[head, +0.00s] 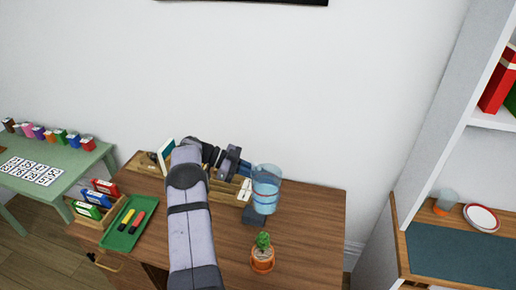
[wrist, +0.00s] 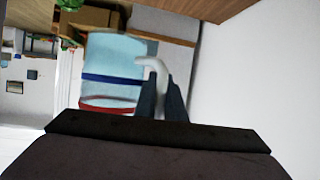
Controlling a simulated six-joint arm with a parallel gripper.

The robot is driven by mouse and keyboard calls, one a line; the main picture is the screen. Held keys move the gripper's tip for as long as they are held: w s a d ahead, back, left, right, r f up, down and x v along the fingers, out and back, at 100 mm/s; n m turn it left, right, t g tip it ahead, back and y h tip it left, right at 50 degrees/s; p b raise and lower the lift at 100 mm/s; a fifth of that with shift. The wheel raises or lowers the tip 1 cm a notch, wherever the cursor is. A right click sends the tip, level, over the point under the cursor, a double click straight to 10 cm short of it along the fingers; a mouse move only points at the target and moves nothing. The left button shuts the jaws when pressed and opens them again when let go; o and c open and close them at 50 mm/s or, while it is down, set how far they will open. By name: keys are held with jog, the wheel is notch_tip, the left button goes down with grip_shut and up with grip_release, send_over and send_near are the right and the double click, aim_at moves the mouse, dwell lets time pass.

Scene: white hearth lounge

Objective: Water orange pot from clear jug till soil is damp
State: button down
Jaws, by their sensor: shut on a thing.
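The clear jug (head: 265,188), bluish with a blue band and a red band, is above the wooden table at its back middle. My gripper (head: 243,172) is shut on the jug's handle at its left side. In the wrist view the fingers (wrist: 162,98) close on the pale handle, with the jug (wrist: 112,62) beside them. The orange pot (head: 262,264) stands on the table in front of and below the jug, with a small green plant (head: 263,242) in it. Its soil shows only as a small patch; I cannot tell if it is damp.
A green tray (head: 119,240) with a yellow and a red item lies at the left of the table (head: 315,225). Boxes and a wooden organiser stand behind my arm. The table right of the pot is clear. A white wall is close behind.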

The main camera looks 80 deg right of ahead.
aim_at(261, 180)
jog(key=shift+s+a+f+m+y+p, duration=0.1)
jog(key=shift+a+f+m+y, duration=0.3)
jog(key=shift+a, duration=0.3)
jog(key=shift+w+a+f+m+y+p, duration=0.1)
jog(key=shift+a+f+m+y, duration=0.15)
jog(key=shift+a+m+y, duration=0.25)
jog(key=shift+s+a+f+m+y+p, duration=0.1)
jog(key=shift+a+f+m+y, duration=0.3)
jog(key=shift+a, duration=0.45)
jog(key=shift+w+d+r+m+t+h+p, duration=0.25)
jog(key=shift+r+p, duration=0.3)
jog(key=shift+p, duration=0.35)
jog(key=shift+w+d+r+m+t+h+p, duration=0.15)
jog(key=shift+d+r+p, duration=0.25)
jog(key=shift+p, duration=0.45)
jog(key=shift+d+r+m+t+h+p, duration=0.2)
jog(key=shift+r+m+t+h+p, duration=0.35)
jog(key=shift+p, duration=0.7)
